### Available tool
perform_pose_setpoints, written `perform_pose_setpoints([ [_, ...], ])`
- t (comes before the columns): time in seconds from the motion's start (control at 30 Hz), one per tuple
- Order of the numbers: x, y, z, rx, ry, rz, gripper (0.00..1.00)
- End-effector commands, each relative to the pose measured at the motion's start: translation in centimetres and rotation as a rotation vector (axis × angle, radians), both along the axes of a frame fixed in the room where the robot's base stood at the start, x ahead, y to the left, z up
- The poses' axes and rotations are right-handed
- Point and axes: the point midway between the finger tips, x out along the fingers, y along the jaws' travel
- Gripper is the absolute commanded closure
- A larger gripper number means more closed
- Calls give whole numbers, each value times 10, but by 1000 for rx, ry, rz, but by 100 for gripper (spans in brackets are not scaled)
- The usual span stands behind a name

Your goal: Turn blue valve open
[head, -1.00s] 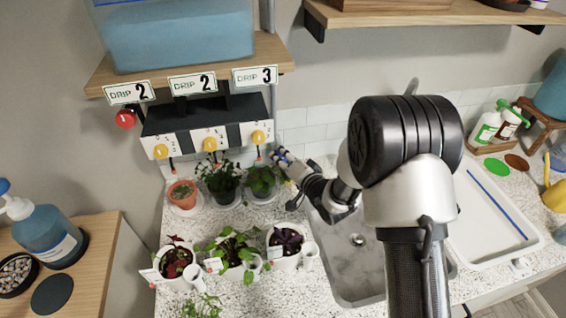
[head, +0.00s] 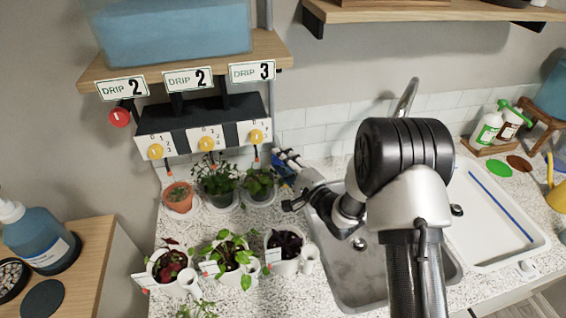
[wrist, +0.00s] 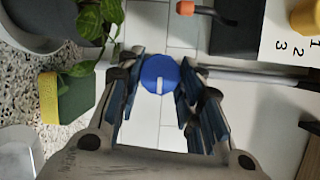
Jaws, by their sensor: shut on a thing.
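The blue valve (wrist: 160,75) shows in the wrist view as a round blue knob with a white mark on its face. It lies between the fingertips of my gripper (wrist: 158,85), which is shut on it. The white mark runs up and down in the wrist picture. In the head view my gripper (head: 289,163) reaches to the wall beside the right end of the dial panel, low above the counter. The valve itself cannot be made out there, hidden by the fingers.
The panel has yellow dials (head: 256,136) under drip signs (head: 188,78); a red knob (head: 119,117) is at its left. Potted plants (head: 216,178) stand close left of my gripper. A green and yellow sponge (wrist: 66,97) lies near the fingers. The sink (head: 355,265) is below my arm.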

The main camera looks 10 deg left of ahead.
Motion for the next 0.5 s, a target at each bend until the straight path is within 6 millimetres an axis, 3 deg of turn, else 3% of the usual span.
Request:
perform_pose_setpoints([
  [0.5, 1, 0, 1, 35, 14, -1, 90],
])
